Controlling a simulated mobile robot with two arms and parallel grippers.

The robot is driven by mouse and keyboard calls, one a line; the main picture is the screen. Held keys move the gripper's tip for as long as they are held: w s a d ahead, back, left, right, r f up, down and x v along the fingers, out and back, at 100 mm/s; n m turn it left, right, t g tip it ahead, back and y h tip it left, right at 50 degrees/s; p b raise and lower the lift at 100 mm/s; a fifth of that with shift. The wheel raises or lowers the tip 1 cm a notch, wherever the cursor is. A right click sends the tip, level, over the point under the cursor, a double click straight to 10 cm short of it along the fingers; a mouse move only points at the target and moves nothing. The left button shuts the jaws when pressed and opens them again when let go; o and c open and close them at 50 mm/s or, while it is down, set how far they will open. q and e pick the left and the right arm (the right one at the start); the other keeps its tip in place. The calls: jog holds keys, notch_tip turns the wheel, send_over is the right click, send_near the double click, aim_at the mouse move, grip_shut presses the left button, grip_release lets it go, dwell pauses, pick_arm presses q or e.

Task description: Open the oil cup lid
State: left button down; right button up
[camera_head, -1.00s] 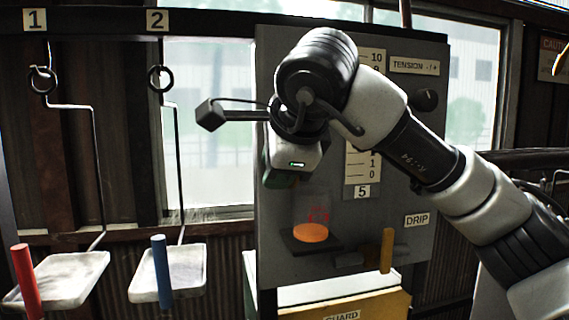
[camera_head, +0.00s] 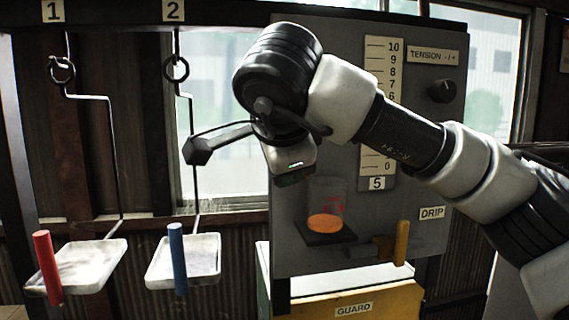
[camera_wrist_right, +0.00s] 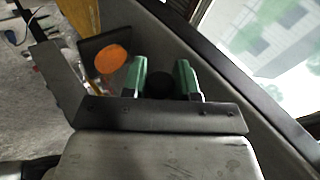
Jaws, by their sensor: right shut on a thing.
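The oil cup (camera_head: 326,207) is a clear cup with orange oil in it, on a small dark shelf on the grey panel. In the right wrist view its orange oil (camera_wrist_right: 110,58) shows to the left of my fingers, with no cover visible over it. My right gripper (camera_head: 292,180) is up and to the left of the cup, apart from it. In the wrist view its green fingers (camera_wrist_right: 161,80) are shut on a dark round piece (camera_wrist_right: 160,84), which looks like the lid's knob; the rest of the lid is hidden. My left gripper is not in view.
The panel carries a numbered scale (camera_head: 383,65), a tension knob (camera_head: 441,91) and a yellow drip handle (camera_head: 401,242). A yellow guard box (camera_head: 390,300) stands below. Hangers with white trays (camera_head: 85,264) and red and blue handles (camera_head: 176,246) hang at left.

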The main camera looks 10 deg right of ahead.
jog(key=shift+r, duration=0.15)
jog(key=o, duration=0.9)
jog(key=shift+s, duration=0.1)
jog(key=b+v, duration=0.3)
jog(key=v, duration=0.7)
jog(key=shift+s+a+r+b, duration=0.15)
jog(key=shift+s+r+b, duration=0.1)
jog(key=shift+b, duration=0.15)
